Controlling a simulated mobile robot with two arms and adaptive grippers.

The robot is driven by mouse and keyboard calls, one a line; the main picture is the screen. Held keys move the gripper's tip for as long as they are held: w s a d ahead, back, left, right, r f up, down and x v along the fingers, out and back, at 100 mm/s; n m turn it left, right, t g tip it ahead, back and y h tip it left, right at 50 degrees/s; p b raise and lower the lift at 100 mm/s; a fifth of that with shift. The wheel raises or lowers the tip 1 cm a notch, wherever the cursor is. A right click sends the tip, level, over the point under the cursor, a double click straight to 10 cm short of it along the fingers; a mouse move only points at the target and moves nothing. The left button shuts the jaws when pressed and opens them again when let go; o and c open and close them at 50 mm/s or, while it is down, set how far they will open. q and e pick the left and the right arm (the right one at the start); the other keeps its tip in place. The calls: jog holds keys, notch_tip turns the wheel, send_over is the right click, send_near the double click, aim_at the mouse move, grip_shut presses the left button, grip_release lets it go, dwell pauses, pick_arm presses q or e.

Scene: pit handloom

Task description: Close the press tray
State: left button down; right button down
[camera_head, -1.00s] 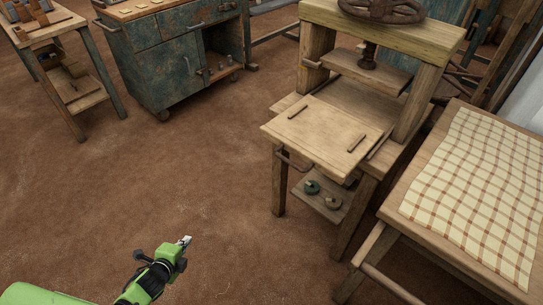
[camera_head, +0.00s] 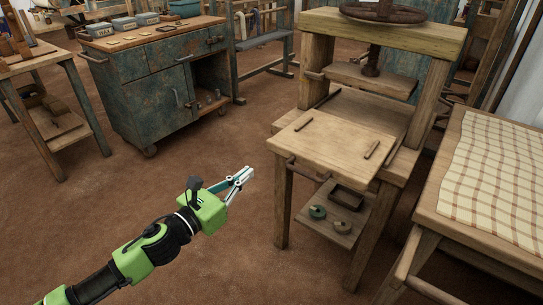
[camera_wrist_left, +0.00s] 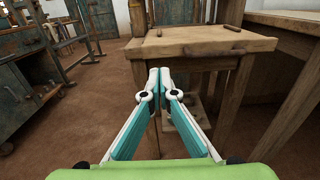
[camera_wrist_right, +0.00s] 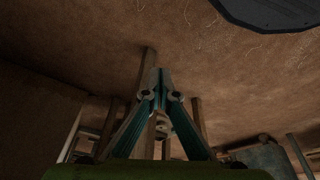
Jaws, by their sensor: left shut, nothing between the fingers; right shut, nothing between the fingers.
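The press tray (camera_head: 333,145) is a flat pale wooden board with two small dark bars on top. It sticks out from the front of the wooden press (camera_head: 382,50), with a handle (camera_head: 305,168) on its front edge. The tray also shows ahead in the left wrist view (camera_wrist_left: 205,42). My left gripper (camera_head: 247,173) is shut and empty, left of the tray and apart from it. It also shows in the left wrist view (camera_wrist_left: 159,72). My right gripper (camera_wrist_right: 160,72) is shut and empty in the right wrist view, and it is not in the head view.
A table with a checked cloth (camera_head: 495,170) stands close on the right. A worn blue-green cabinet (camera_head: 150,85) stands at the back left. The press's lower shelf (camera_head: 345,232) holds round items and a dark box. The brown floor in front is clear.

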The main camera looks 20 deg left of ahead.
aim_at(277, 149)
pick_arm(q)
jog(key=x, duration=1)
jog(key=shift+w+f, duration=0.1)
jog(key=shift+w, duration=0.05)
jog(key=shift+w+d, duration=0.15)
jog(key=shift+w, duration=0.25)
pick_arm(e)
jog(key=shift+r, duration=0.65)
pick_arm(q)
jog(key=shift+d, duration=0.1)
pick_arm(e)
jog(key=shift+s, duration=0.1)
